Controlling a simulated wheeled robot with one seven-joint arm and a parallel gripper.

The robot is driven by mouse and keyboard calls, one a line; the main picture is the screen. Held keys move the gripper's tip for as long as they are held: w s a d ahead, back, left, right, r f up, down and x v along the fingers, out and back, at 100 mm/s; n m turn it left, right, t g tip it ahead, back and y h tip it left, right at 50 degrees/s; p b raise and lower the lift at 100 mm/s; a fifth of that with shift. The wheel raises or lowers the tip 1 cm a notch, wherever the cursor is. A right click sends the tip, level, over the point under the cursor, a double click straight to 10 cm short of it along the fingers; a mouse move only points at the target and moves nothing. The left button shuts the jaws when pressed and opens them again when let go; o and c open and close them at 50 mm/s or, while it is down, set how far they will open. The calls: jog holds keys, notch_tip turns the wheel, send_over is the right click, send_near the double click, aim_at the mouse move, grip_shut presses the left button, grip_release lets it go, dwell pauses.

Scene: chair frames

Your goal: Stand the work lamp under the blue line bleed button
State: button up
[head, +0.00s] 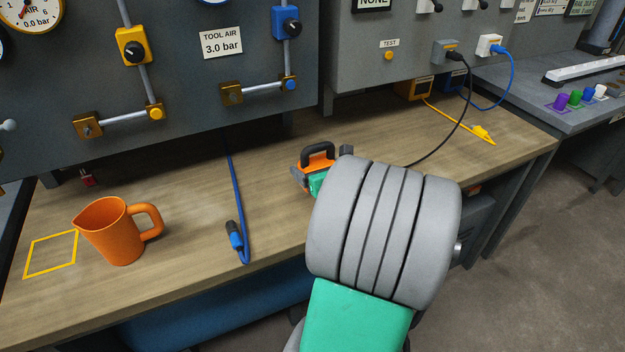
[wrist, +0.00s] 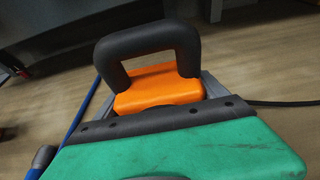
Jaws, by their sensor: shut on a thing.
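The work lamp (head: 318,157) is orange with a black handle. It is at the middle of the bench in the head view, partly hidden by my arm. In the wrist view the lamp (wrist: 158,88) is straight ahead, its handle uppermost. My gripper (head: 316,183) is shut on the lamp; the fingertips are mostly hidden. I cannot tell whether the lamp touches the bench.
An orange jug (head: 118,232) stands left, beside a yellow outlined square (head: 50,254). A black cable (head: 440,145) runs right of the lamp. Bare bench lies between jug and hose.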

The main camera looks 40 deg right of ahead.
jog(key=shift+w+d+f+b, duration=0.1)
jog(key=shift+w+f+b, duration=0.1)
jog(key=shift+f, duration=0.75)
jog(key=shift+w+f+b, duration=0.15)
jog(key=shift+f, duration=0.75)
jog(key=shift+f, duration=0.2)
jog(key=o, duration=1.6)
jog(key=shift+o, duration=0.2)
jog(key=shift+r, duration=0.2)
jog(key=shift+s+r, duration=0.1)
jog(key=shift+s, duration=0.3)
jog(key=p+v, duration=0.1)
jog(key=v, duration=1)
jog(key=shift+s+a, duration=0.1)
jog(key=shift+a, duration=0.15)
